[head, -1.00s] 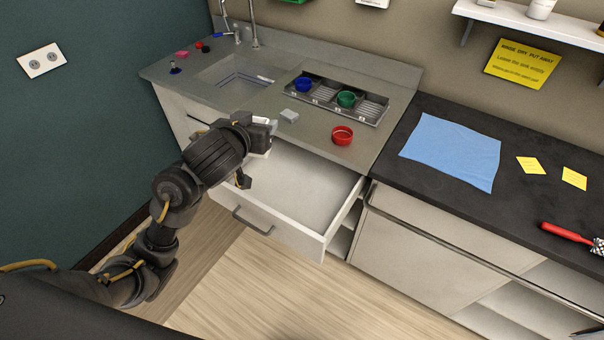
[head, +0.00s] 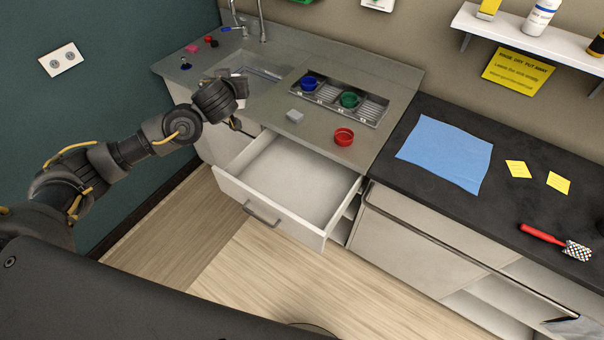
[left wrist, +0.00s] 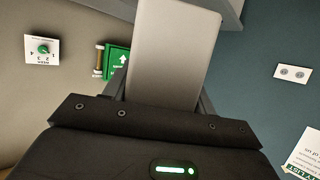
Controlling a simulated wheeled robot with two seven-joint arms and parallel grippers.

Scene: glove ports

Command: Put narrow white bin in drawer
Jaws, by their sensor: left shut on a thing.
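My left gripper (head: 238,100) is over the counter near the sink, to the left of and beyond the open drawer (head: 262,212). It is shut on a pale, flat-sided object, which I take to be the narrow white bin (left wrist: 172,50). In the left wrist view the bin rises between the fingers of my left gripper (left wrist: 163,95). In the head view the gripper mostly hides the bin. The drawer is pulled out and its visible inside is empty. My right gripper is not in view.
The sink (head: 262,78) has a tall faucet (head: 262,22). A blue cloth (head: 445,152) lies on the dark counter.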

